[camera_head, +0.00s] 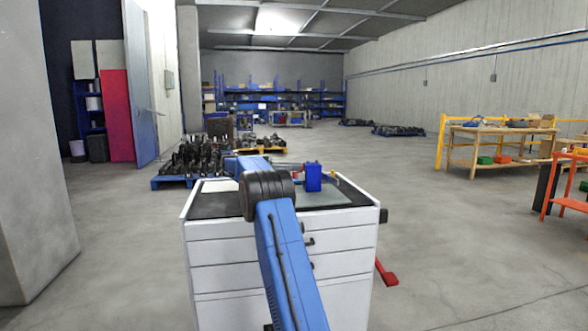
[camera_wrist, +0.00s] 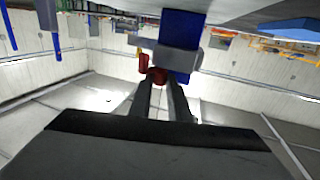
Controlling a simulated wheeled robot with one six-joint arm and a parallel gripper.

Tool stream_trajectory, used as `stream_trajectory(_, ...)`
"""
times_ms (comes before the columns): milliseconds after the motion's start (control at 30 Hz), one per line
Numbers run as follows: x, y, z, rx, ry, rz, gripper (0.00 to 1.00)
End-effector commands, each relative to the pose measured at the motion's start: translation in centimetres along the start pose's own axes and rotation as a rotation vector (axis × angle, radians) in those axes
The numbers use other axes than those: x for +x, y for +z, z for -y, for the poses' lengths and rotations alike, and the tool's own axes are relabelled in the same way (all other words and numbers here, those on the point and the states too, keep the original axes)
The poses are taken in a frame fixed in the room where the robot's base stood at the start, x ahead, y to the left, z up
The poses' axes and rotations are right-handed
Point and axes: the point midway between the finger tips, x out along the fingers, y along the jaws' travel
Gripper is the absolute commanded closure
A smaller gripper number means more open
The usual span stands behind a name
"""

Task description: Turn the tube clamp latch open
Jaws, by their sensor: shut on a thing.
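The tube clamp appears as a blue block (camera_head: 313,178) on top of the white cabinet, with a small red part at its upper left. In the wrist view the blue block (camera_wrist: 181,42) is close, with a grey piece across it. A red latch (camera_wrist: 144,63) shows beside the block. My gripper (camera_wrist: 160,82) has its two dark fingers close together, shut on the red latch at the block's side. The fingertips partly cover the latch, so its exact angle is unclear. In the head view my black and blue arm hides part of the cabinet top and most of the gripper.
The white drawer cabinet (camera_head: 335,262) stands directly ahead, with a grey plate (camera_head: 338,195) on its top. A pallet of dark parts (camera_head: 196,160) is behind it to the left. Wooden workbenches (camera_head: 490,135) stand far right. The floor to the right is mostly clear.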

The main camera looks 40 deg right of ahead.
Motion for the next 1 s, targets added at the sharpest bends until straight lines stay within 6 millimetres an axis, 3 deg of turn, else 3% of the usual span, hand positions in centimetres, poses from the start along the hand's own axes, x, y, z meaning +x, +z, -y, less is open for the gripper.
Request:
stream_trajectory(233,-0.1,-0.1,0.0,0.001,-0.002,-0.001,1.00)
stream_trajectory(267,-0.1,-0.1,0.0,0.001,-0.002,-0.001,0.81)
stream_trajectory(333,-0.1,-0.1,0.0,0.001,-0.002,-0.001,0.65)
stream_trajectory(733,0.0,-0.6,0.0,0.001,-0.002,0.000,0.65)
stream_trajectory(1000,0.0,-4.7,0.0,0.005,-0.006,0.001,0.65)
